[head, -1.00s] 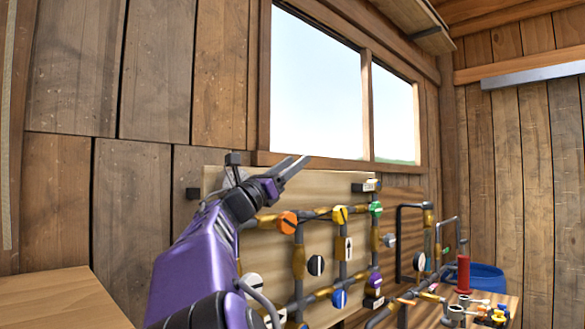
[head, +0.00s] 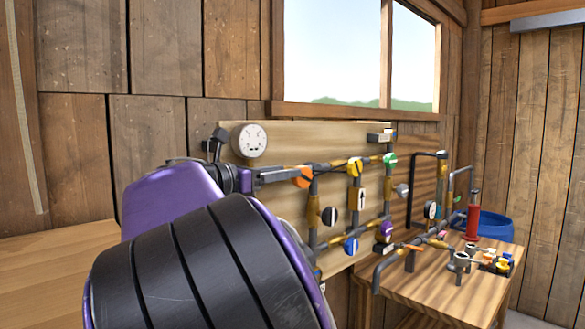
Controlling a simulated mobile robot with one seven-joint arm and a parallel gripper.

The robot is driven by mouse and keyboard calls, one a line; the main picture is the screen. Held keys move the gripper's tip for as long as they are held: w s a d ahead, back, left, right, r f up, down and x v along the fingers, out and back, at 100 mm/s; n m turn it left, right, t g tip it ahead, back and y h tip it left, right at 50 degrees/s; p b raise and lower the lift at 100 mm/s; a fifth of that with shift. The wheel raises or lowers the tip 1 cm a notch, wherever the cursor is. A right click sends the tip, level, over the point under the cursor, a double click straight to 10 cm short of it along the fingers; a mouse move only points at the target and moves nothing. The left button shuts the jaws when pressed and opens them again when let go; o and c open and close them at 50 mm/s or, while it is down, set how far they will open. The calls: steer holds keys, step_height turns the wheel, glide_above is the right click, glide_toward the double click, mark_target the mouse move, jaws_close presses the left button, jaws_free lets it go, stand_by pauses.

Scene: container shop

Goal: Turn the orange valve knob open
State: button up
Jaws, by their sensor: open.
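The orange valve knob (head: 304,182) is on the upper pipe of the wooden panel (head: 290,140), right of the gauge. Part of it is hidden behind my finger. My gripper (head: 296,174) is open, with its fingers pointing right and their tips at the knob in the picture. I cannot tell whether they touch it or are on both sides of it. My purple and black arm fills the lower left and hides the panel's lower left part.
A round white gauge (head: 249,140) is above my gripper. Yellow (head: 354,167), green (head: 390,159), white-black (head: 330,216), blue (head: 351,245) and purple (head: 384,231) knobs share the panel. A wooden bench (head: 400,275) with pipes, a red cylinder (head: 472,222) and a blue tub (head: 490,224) is at right.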

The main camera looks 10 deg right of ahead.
mark_target(307, 168)
steer(key=x, duration=0.9)
steer(key=shift+w+d, duration=0.15)
steer(key=shift+d, duration=0.05)
jaws_close()
